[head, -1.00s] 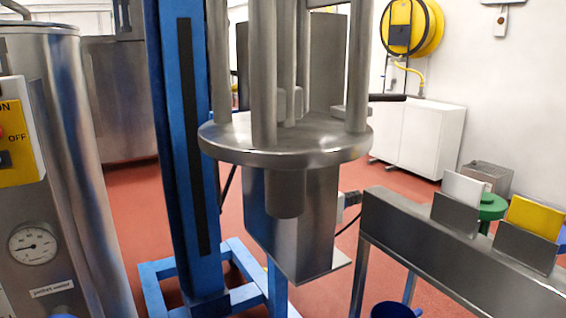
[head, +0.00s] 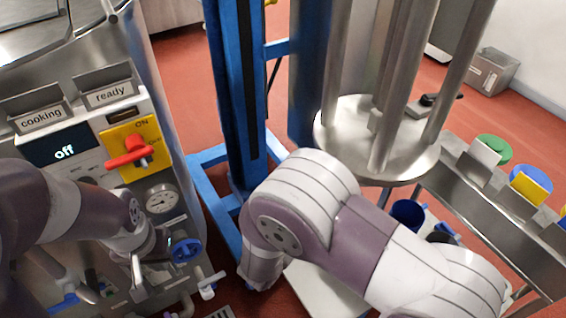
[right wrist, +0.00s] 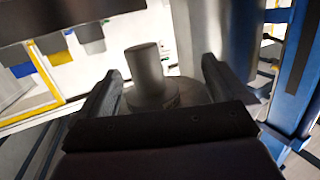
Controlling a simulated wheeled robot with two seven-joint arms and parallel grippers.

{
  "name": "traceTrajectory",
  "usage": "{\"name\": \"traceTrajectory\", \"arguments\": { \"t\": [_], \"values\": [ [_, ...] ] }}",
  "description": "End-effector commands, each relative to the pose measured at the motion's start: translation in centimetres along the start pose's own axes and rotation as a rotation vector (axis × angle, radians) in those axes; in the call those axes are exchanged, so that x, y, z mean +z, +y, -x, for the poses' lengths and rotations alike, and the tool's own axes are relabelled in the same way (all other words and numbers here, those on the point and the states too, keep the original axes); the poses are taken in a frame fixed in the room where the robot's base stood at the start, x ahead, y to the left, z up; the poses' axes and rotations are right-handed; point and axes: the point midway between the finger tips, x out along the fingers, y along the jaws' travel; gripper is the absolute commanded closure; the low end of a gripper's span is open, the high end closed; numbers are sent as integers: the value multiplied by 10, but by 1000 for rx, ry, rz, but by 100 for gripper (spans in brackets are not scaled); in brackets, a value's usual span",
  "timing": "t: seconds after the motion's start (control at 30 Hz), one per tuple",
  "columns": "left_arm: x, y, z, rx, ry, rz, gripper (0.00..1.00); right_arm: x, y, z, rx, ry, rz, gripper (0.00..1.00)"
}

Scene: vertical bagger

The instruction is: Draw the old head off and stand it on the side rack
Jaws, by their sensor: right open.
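A grey metal cylinder on a round disc (right wrist: 147,68), apparently the old head, shows in the right wrist view. My right gripper (right wrist: 161,70) is open there, with a dark finger on each side of the cylinder; I cannot tell whether they touch it. A steel rack (head: 452,168) runs along the right. My left gripper (head: 160,285) is low at the left among fittings; its jaws are unclear.
A steel vessel with a control panel (head: 75,140), red switch (head: 128,151) and gauge (head: 161,198) stands at left. A blue column (head: 232,90) rises beside the plate. A blue cup (head: 407,213) is below the plate.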

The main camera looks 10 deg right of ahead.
Motion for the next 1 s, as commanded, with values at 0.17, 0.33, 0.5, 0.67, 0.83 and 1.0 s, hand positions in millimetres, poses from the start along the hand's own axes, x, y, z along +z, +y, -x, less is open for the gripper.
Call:
{"name": "traceTrajectory", "arguments": {
  "t": [0.17,0.33,0.5,0.67,0.83,1.0],
  "values": [
    [0,0,-3,0,1,0,100,-36,20,0,122,180,1,0],
    [-1,0,4,0,1,-1,100,-45,24,-23,128,192,6,0],
    [-2,0,12,0,1,0,100,-55,29,-59,127,195,4,0],
    [-3,0,18,0,1,0,100,-61,32,-89,123,197,5,0],
    [-3,0,20,0,1,0,100,-62,34,-110,120,194,6,0],
    [-3,0,20,0,1,0,100,-62,34,-116,118,192,5,0]
  ]
}}
